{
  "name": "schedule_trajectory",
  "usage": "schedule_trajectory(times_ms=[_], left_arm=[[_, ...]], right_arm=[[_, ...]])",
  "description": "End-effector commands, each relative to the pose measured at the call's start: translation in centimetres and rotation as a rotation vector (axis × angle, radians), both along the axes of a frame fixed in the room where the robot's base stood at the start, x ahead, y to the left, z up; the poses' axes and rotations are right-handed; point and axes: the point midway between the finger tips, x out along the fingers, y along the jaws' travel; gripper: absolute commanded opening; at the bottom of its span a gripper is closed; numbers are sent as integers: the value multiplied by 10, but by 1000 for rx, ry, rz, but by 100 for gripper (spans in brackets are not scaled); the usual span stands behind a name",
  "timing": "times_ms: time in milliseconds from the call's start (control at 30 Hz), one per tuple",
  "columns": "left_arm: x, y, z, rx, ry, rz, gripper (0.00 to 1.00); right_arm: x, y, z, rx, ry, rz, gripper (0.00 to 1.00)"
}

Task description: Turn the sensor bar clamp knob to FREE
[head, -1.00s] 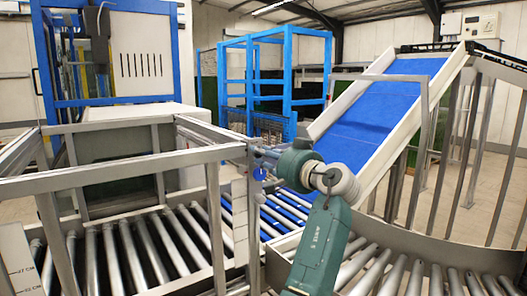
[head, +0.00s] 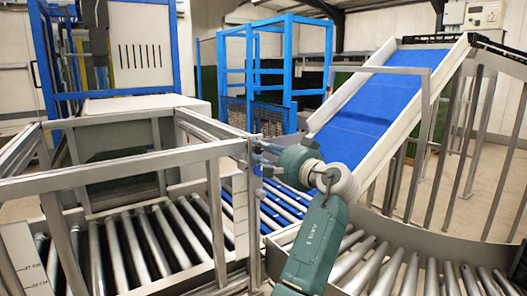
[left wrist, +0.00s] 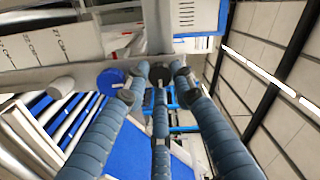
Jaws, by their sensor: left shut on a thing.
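My left gripper (head: 262,158) reaches from the right to the grey corner post (head: 254,215) of the metal frame. In the left wrist view its three ribbed blue fingers (left wrist: 160,72) close in at the post, shut on the clamp knob, which they mostly hide. No label or FREE mark on the knob can be read. A round blue disc (left wrist: 110,78) sits beside the fingertips, left of them in the wrist view. My right gripper is in neither view.
Roller conveyors (head: 150,245) run below the frame and at the lower right. A blue inclined belt (head: 365,115) rises at the right behind my gripper, with grey railings beside it. Frame rails (head: 110,175) extend left from the post.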

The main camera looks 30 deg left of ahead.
Motion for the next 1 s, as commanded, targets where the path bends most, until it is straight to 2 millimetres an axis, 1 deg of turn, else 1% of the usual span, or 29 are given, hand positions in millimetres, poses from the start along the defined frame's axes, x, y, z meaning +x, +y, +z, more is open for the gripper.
schedule_trajectory(times_ms=[33,233,267,300,333,600,733,867,1000], left_arm=[[0,0,6,10,-7,-2,0],[0,1,7,10,-9,-1,0],[0,1,7,10,-9,-1,30],[0,1,6,10,-8,-2,38],[0,0,6,8,-8,-1,43],[0,0,3,4,-4,-1,43],[-2,-8,2,3,-4,-2,43],[-10,-28,2,2,-5,-5,43],[-22,-56,1,2,-3,-4,43]], right_arm=[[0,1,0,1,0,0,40],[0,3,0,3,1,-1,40],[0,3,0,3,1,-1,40],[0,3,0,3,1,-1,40],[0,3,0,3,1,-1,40],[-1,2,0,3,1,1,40],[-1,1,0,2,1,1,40],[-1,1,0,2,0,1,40],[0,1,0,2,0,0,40]])
